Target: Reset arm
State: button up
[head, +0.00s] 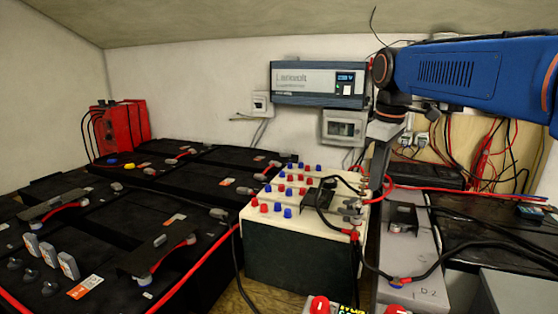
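My blue arm (450,75) reaches in from the right edge at the upper right. It ends in a dark joint (382,70), with a smaller dark joint and a grey part (385,130) hanging below it. No gripper fingers can be made out, so I cannot see whether my gripper holds anything. The arm is in front of the back wall and the wooden board, above the white-topped battery (262,222).
Black batteries (110,215) with cables fill the left. A red device (120,127) stands behind them. Loose cables (465,245) cross the right side, near a grey case (408,260).

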jog(key=s+d+f+m+t, duration=0.1)
jog(key=s+f+m, duration=0.3)
jog(key=s+f, duration=0.6)
jog(key=s+d+f+m+t, duration=0.2)
jog(key=s+f+m, duration=0.3)
jog(key=s+f, duration=0.6)
jog(key=s+d, duration=0.1)
jog(key=s, duration=0.2)
jog(key=shift+s+m, duration=0.3)
jog(key=shift+r, duration=0.1)
